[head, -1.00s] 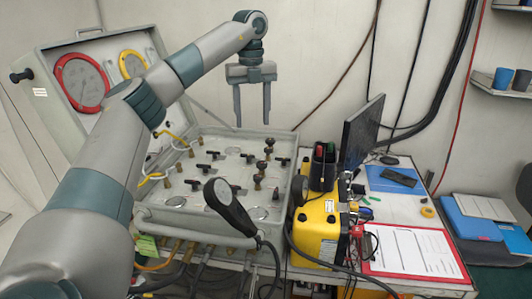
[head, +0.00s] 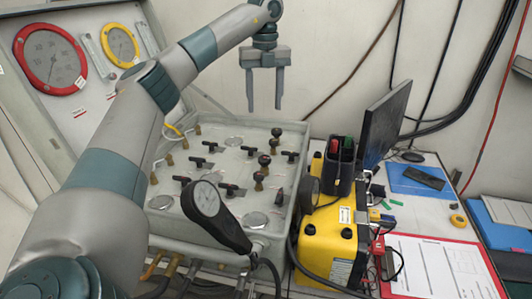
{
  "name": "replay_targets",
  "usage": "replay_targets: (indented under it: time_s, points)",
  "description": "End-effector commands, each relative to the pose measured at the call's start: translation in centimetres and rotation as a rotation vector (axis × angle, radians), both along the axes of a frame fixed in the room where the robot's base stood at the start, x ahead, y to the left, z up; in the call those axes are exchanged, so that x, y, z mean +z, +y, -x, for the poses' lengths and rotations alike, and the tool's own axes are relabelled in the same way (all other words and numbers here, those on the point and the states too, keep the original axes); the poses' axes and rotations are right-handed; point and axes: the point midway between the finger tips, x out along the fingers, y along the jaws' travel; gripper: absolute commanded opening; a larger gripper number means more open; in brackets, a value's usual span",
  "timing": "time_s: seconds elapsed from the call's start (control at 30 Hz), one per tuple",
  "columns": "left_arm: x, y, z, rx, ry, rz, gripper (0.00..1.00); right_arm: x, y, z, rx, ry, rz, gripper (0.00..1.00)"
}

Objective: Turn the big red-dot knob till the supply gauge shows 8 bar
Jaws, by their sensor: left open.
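The air panel (head: 235,135) is an open grey case with several black valve handles and brass-stemmed knobs. Several round-topped knobs stand at its right, including one dark knob (head: 264,160); I cannot make out which has the red dot. In the lid are a red-rimmed gauge (head: 80,83) and a yellow-rimmed gauge (head: 121,62); their readings and labels are too small to tell. My left gripper (head: 265,108) is open and empty, pointing down, above the panel's back edge and apart from the knobs. My right gripper is out of view.
A yellow unit (head: 325,235) with a black holder (head: 333,167) stands right of the panel. Behind it is a dark monitor (head: 384,122). A red clipboard (head: 438,268) lies on the table. The air above the knobs is clear.

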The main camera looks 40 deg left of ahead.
Motion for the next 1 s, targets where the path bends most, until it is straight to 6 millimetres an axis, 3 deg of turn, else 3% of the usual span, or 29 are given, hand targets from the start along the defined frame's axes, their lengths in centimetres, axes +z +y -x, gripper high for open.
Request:
replay_targets:
  time_s: [0.37, 0.57, 0.77, 1.0]
  points:
    - [-0.1, 0.0, 0.0, 0.0, 0.0, 0.0, 0.52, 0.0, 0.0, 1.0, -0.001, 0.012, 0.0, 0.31]
    - [-1.1, 0.1, 0.0, 0.0, 0.001, -0.001, 0.52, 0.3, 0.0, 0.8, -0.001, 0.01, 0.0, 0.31]
    - [-3.5, 0.1, 0.1, 0.0, 0.003, -0.001, 0.52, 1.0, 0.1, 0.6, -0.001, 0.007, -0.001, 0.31]
    - [-7.7, 0.1, 0.1, -0.001, 0.004, 0.0, 0.52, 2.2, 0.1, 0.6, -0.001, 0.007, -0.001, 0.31]
